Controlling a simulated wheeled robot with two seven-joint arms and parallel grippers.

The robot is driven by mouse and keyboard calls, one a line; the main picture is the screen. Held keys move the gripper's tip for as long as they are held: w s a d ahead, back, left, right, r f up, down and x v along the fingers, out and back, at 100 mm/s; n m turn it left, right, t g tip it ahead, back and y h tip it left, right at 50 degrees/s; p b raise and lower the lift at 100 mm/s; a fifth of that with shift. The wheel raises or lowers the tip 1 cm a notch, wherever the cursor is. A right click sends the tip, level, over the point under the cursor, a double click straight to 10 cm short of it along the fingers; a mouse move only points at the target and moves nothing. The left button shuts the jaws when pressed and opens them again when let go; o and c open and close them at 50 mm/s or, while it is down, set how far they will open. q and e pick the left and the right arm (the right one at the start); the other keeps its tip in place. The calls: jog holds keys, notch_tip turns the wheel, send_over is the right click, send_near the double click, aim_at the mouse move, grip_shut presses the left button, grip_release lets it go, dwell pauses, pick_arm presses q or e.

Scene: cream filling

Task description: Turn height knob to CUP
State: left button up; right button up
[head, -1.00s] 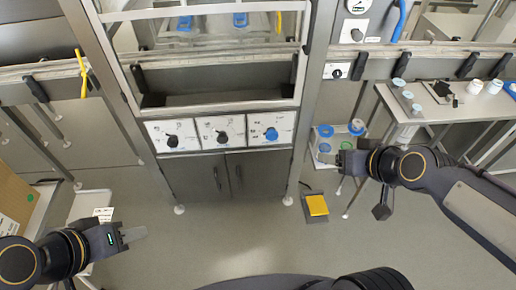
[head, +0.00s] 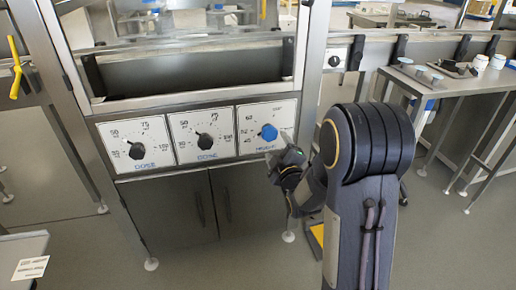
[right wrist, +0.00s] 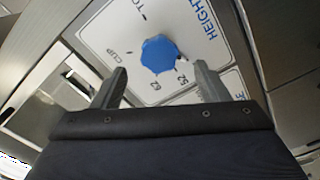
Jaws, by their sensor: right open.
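The blue height knob (head: 268,132) is on the rightmost white dial plate (head: 286,112) of the machine front. The knob also shows in the right wrist view (right wrist: 159,53), with the markings CUP, 62 and 52 around it. A small pale mark on the knob's lower right edge seems to face near 52. My right gripper (head: 284,160) is just below and right of the knob in the head view. In the right wrist view its open, empty fingers (right wrist: 160,85) point toward the knob, apart from it. My left gripper is out of view.
Two black dose knobs (head: 137,150) (head: 205,141) sit left on the same panel. Grey cabinet doors (head: 215,205) are below. A side table (head: 440,88) with small cups stands to the right. The floor in front is clear.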

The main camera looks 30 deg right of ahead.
aim_at(271, 136)
jog(key=b+x, duration=0.1)
jog(key=x, duration=0.6)
jog(key=shift+w+d, duration=0.1)
jog(key=shift+w, duration=0.25)
jog(key=shift+c, duration=0.3)
jog(key=c, duration=0.9)
jog(key=shift+c, duration=0.2)
